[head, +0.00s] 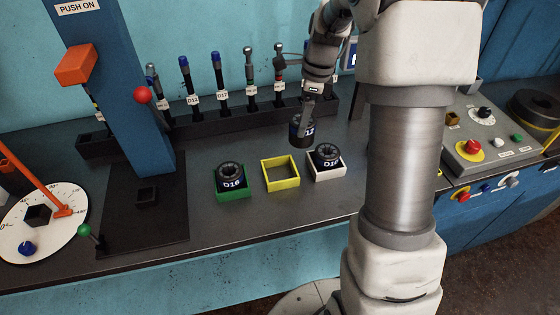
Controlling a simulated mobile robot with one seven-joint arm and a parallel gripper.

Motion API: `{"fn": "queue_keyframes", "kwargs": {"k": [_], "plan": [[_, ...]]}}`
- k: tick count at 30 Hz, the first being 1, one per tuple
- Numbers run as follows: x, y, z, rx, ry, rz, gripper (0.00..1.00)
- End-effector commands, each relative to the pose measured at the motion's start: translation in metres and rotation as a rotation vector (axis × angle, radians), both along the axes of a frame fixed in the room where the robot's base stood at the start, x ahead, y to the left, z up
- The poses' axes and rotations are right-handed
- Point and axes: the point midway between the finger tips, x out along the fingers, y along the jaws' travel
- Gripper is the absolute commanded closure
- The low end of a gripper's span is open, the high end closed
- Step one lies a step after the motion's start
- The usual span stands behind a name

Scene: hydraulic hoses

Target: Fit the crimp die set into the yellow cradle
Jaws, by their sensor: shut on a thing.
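The yellow cradle (269,187) is a square, open frame and is empty. It stands between the green cradle and the white cradle.
The green cradle (232,195) holds a die set (230,174) marked D16. The white cradle (327,177) holds another die set (325,155). A rack (215,122) of several labelled hose pieces stands behind. A blue post (128,90) rises at left; a control box (490,140) sits at right.

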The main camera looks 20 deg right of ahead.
Motion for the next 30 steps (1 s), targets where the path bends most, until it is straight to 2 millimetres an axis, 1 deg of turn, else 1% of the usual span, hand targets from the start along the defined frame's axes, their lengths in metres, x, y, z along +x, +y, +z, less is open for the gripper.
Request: {"fn": "queue_keyframes", "kwargs": {"k": [1,6,9,12,17,20,25,27,30], "plan": [[-0.006,0.011,-0.007,0.001,0.000,0.005,1.00],[-0.023,0.042,-0.028,0.001,-0.001,0.004,1.00],[-0.031,0.056,-0.038,0.000,0.000,0.002,1.00],[-0.035,0.064,-0.043,0.000,-0.002,0.003,1.00],[-0.037,0.068,-0.049,0.000,-0.002,0.000,1.00],[-0.038,0.068,-0.060,0.000,0.000,-0.001,1.00],[-0.038,0.068,-0.083,0.000,0.001,0.000,1.00],[-0.038,0.068,-0.087,0.001,-0.001,0.000,1.00],[-0.037,0.068,-0.086,0.000,-0.003,0.001,1.00]]}}
